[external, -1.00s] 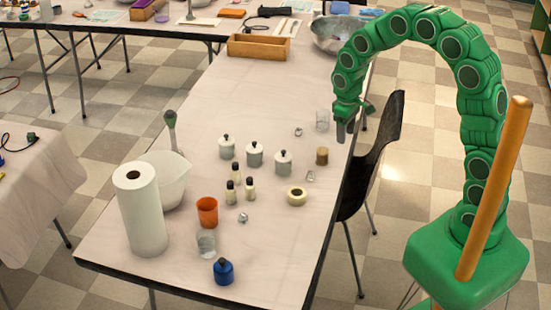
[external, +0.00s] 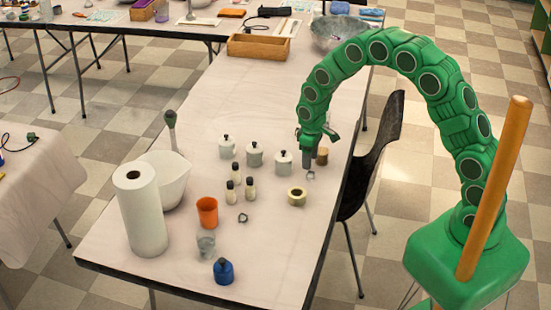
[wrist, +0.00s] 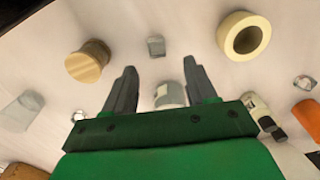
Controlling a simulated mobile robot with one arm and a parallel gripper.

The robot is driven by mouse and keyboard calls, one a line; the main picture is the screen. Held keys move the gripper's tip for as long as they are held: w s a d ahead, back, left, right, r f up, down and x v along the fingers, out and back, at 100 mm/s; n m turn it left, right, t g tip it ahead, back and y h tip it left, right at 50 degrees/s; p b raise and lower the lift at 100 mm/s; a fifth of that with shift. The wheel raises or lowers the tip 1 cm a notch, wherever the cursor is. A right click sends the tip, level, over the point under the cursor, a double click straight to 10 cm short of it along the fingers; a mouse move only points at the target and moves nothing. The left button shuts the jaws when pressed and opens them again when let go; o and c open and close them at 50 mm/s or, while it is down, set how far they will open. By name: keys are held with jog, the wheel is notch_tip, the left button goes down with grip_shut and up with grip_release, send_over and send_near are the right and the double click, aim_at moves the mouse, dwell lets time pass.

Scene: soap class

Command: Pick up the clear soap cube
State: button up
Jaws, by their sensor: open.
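The clear soap cube (wrist: 156,46) looks like a small grey, see-through block lying on the table in the wrist view, just beyond my fingertips and near the middle between them. In the external view the cube (external: 310,176) is a small pale shape just below my gripper's tip. My gripper (wrist: 160,66) is open and empty, with its two dark fingers apart. In the external view my gripper (external: 307,162) points down over the table's right side. Its height above the cube is hard to tell.
A wooden cylinder (wrist: 90,62) stands left of the cube and a tape roll (wrist: 243,36) lies right. A white jar (wrist: 169,95) shows between my fingers, nearer the palm. Small bottles (external: 235,182) stand farther left. A black chair (external: 370,170) is beside the table.

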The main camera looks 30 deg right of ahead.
aim_at(311, 176)
jog(key=shift+w+f, duration=0.2)
jog(key=shift+f, duration=1.35)
jog(key=shift+w+f, duration=0.15)
jog(key=shift+f, duration=1.4)
grip_shut()
